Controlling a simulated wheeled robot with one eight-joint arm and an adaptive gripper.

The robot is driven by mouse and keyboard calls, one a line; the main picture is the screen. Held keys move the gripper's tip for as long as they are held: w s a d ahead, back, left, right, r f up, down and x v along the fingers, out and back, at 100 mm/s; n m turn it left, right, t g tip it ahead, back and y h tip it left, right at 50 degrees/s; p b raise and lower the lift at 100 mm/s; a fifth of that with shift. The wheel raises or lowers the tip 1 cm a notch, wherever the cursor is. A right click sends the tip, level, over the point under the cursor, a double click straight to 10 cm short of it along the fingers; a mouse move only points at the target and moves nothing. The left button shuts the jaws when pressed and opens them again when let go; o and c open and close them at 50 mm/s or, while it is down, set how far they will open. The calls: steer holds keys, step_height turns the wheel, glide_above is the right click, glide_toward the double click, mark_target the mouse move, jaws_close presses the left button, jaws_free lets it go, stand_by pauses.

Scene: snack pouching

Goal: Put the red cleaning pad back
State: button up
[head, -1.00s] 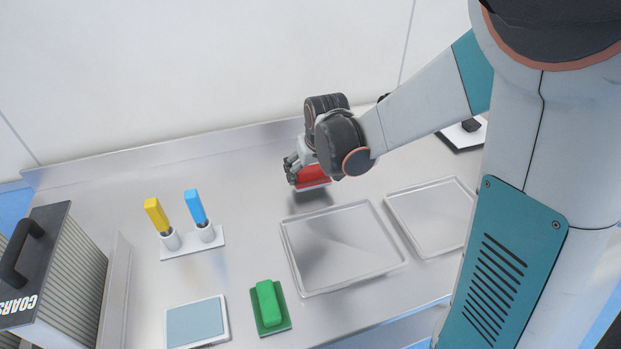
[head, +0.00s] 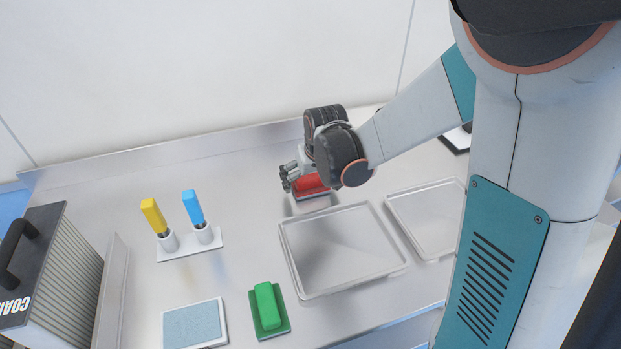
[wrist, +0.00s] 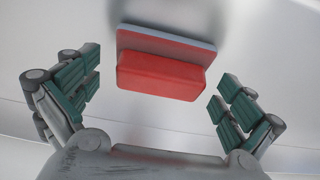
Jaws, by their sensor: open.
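The red cleaning pad (head: 309,184) has a red grip on a grey-blue base. It sits low at the worktop behind the near-centre tray, with its base down. In the wrist view the pad (wrist: 160,75) lies ahead of and between the fingers, with a visible gap on both sides. My gripper (wrist: 153,97) is open and empty around it. In the head view my gripper (head: 290,180) is beside the pad, and my wrist hides the pad's right end. What lies directly under the base is hard to tell.
A clear tray (head: 340,292) stands just in front of the pad, and a second tray (head: 425,187) is to its right. A green pad (head: 267,306), a blue-grey pad in a white frame (head: 195,325) and a holder (head: 190,246) with yellow and blue handles stand left.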

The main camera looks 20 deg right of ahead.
steer(key=shift+r, duration=0.3)
steer(key=p+v, duration=0.5)
steer(key=v, duration=0.7)
steer(key=s+r+t, duration=0.1)
steer(key=s+r, duration=0.2)
steer(key=s, duration=0.6)
steer(key=s+r+t, duration=0.1)
steer(key=s+r, duration=0.3)
steer(key=s, duration=0.5)
steer(key=shift+s+t, duration=0.25)
steer(key=shift+t, duration=0.15)
